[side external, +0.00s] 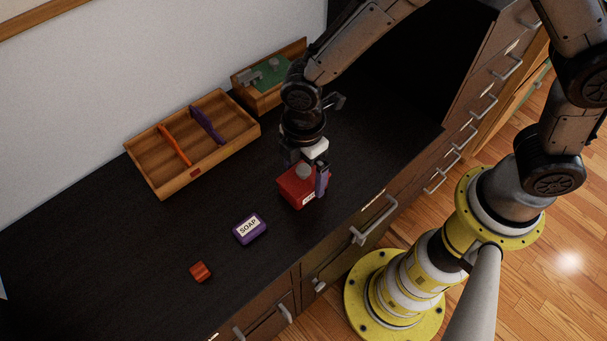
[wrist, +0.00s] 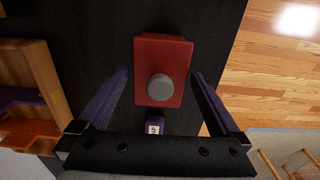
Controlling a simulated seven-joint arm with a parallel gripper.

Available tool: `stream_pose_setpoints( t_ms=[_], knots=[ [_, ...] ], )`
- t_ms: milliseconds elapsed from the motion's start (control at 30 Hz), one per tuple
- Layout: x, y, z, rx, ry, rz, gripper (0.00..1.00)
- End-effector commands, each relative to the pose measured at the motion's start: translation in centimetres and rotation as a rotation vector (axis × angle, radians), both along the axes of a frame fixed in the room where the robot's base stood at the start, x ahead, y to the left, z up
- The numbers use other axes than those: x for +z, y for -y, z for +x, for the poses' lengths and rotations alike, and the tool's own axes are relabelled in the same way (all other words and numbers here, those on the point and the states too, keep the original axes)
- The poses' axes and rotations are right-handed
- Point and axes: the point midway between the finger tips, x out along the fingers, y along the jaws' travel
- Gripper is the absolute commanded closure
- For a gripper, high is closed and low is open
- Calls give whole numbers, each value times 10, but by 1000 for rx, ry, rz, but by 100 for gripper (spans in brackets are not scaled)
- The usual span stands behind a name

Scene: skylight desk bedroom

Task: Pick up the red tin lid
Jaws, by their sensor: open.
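A red tin (side external: 291,190) with a pale label on its front stands on the dark desk top in the side view. Its red lid (wrist: 165,55), with a round grey knob (wrist: 159,88), is seen from above in the wrist view. My gripper (side external: 306,172) is directly over the tin, pointing down. In the wrist view my gripper (wrist: 160,75) is open, with one purple-grey finger to each side of the lid and dark gaps between. The fingers partly hide the tin in the side view, and I cannot tell the lid's seam.
A purple soap box (side external: 250,229) lies near the tin, and a small red-orange block (side external: 200,271) lies further left. A wooden divided tray (side external: 158,191) and a wooden box with a green inside (side external: 270,78) stand along the wall. The desk's front edge is close to the tin.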

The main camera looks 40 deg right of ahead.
Motion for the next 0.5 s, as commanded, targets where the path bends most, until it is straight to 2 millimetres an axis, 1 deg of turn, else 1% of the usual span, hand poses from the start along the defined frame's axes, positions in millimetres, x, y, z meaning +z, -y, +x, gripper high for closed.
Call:
stream_pose_setpoints(
  t_ms=[67,100,267,400,467,500],
  knots=[
    [0,0,0,0,0,0,0],
    [0,0,0,0,0,0,4],
    [0,0,0,0,0,0,32],
    [1,0,0,0,0,0,58],
    [1,0,0,0,0,0,68],
    [1,0,0,0,0,0,72]
  ],
)
